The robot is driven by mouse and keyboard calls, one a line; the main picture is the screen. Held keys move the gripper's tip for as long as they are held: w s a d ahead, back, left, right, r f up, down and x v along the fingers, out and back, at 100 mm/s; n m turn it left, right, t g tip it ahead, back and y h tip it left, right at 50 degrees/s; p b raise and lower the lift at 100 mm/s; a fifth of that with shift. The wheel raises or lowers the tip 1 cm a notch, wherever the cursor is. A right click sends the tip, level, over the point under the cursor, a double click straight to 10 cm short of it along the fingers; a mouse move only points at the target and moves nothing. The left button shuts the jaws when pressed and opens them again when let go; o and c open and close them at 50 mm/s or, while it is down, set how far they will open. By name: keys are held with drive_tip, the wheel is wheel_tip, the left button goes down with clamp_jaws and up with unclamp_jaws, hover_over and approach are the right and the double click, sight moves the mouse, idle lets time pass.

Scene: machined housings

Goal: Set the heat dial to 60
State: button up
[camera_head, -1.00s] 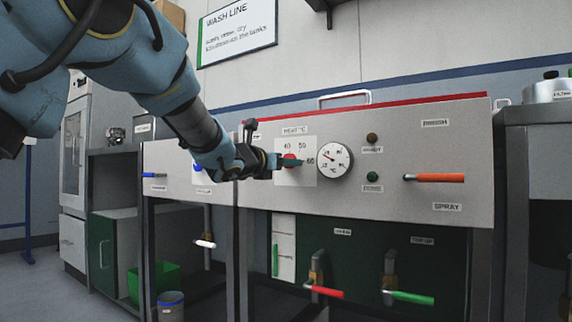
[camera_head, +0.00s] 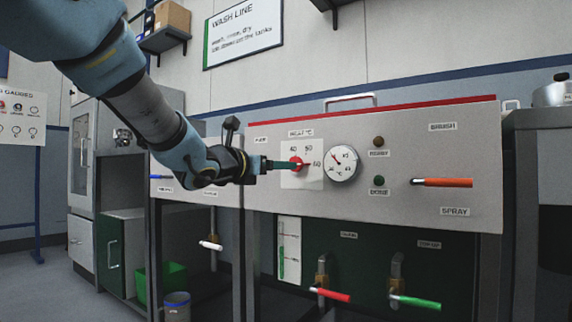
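The heat dial (camera_head: 297,161) is a small red knob on a white plate (camera_head: 314,181) marked 40, 50 and 60, on the front of the grey panel. A thin dark line runs from the knob towards the 60 at its right; I cannot tell surely whether it is the dial's pointer or a finger edge. My gripper (camera_head: 290,165) reaches in from the left with its teal fingers at the knob, covering part of it. The fingers overlap in this side view, so neither their gap nor a grip on the knob is clear.
A round white gauge (camera_head: 342,163) sits right of the plate. An orange lever (camera_head: 443,182) is farther right, and a blue lever (camera_head: 161,177) is at the left. Red (camera_head: 331,295) and green (camera_head: 416,302) valve handles are below. A red edge (camera_head: 370,110) tops the panel.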

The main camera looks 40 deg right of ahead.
drive_tip(key=shift+v, duration=1.5)
drive_tip(key=w+a+f+n+t+y+p, duration=0.2)
drive_tip(key=w+a+f+n+y, duration=0.2)
drive_tip(key=w+a+n, duration=0.3)
drive_tip(key=w+a+f+n+t+y+p, duration=0.35)
drive_tip(key=w+a+n, duration=0.3)
drive_tip(key=n, duration=0.25)
drive_tip(key=w+a+f+n+g+y+p, duration=0.1)
drive_tip(key=a+f+n+y, duration=0.25)
drive_tip(key=a+n, duration=0.35)
drive_tip(key=w+a+f+n+y+p, duration=0.1)
drive_tip(key=a+f+n+y+p, duration=0.1)
drive_tip(key=a+f+n, duration=0.55)
drive_tip(key=s+a+f+n+g+y+p, duration=0.2)
drive_tip(key=s+a+n+g+p, duration=0.15)
drive_tip(key=s+a+n, duration=0.55)
drive_tip(key=s+a+f+n+g+y+p, duration=0.2)
drive_tip(key=s+a+f+n+g, duration=0.15)
drive_tip(key=s+a+n, duration=0.6)
drive_tip(key=w+a+r+p, duration=0.1)
drive_tip(key=r+p, duration=1.7)
drive_tip(key=r, duration=0.1)
drive_tip(key=w+a+r+n+p, duration=0.1)
drive_tip(key=w+r+p, duration=0.1)
drive_tip(key=r+p, duration=1.7)
drive_tip(key=shift+w, duration=0.2)
